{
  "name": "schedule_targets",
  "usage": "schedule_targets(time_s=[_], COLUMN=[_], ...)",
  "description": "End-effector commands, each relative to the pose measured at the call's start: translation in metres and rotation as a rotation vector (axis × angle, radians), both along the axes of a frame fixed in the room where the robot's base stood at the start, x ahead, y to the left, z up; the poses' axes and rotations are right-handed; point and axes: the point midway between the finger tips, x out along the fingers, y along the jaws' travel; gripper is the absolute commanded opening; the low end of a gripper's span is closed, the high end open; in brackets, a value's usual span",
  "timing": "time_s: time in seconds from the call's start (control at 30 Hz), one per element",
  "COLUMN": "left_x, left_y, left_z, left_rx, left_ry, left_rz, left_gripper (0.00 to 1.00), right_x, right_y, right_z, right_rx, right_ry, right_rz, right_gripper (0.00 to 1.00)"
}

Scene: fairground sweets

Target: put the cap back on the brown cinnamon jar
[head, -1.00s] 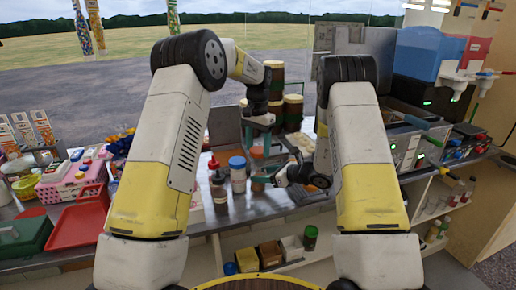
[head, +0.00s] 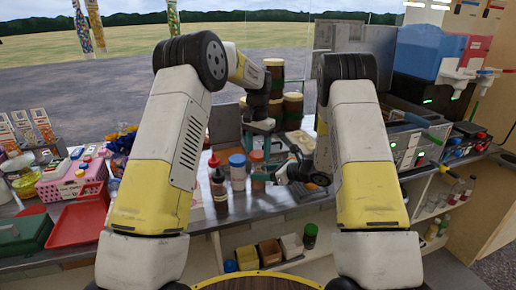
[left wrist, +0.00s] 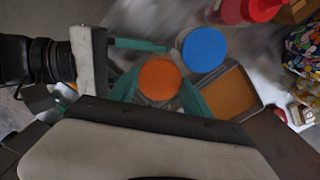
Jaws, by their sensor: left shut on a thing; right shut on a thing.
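The orange cap (head: 257,156) is between the teal fingers of my left gripper (head: 261,138), which is shut on it from above. In the left wrist view the cap (left wrist: 160,78) is seen from the top, between the left fingers. The cinnamon jar (head: 258,169) is directly under the cap, small and partly hidden. My right gripper (head: 268,174) comes in from the right and is shut on the jar's body. The cap looks in line with the jar; I cannot tell whether it touches or is seated on the rim.
A brown square tray (left wrist: 228,95) shows in the left wrist view. Brown barrels (head: 292,105) stand behind. The counter front (head: 280,198) is clear.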

Motion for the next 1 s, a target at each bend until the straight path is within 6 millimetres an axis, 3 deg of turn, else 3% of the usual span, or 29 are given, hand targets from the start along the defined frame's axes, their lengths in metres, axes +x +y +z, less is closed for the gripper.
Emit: schedule_targets(time_s=[1.0], left_x=[0.000], left_y=[0.000], left_z=[-0.010], left_rx=[0.000], left_ry=[0.000], left_rz=[0.002], left_gripper=[0.20], right_x=[0.000], right_y=[0.000], right_z=[0.000], right_rx=[0.001], right_ry=[-0.001], right_rz=[0.000], right_gripper=[0.00])
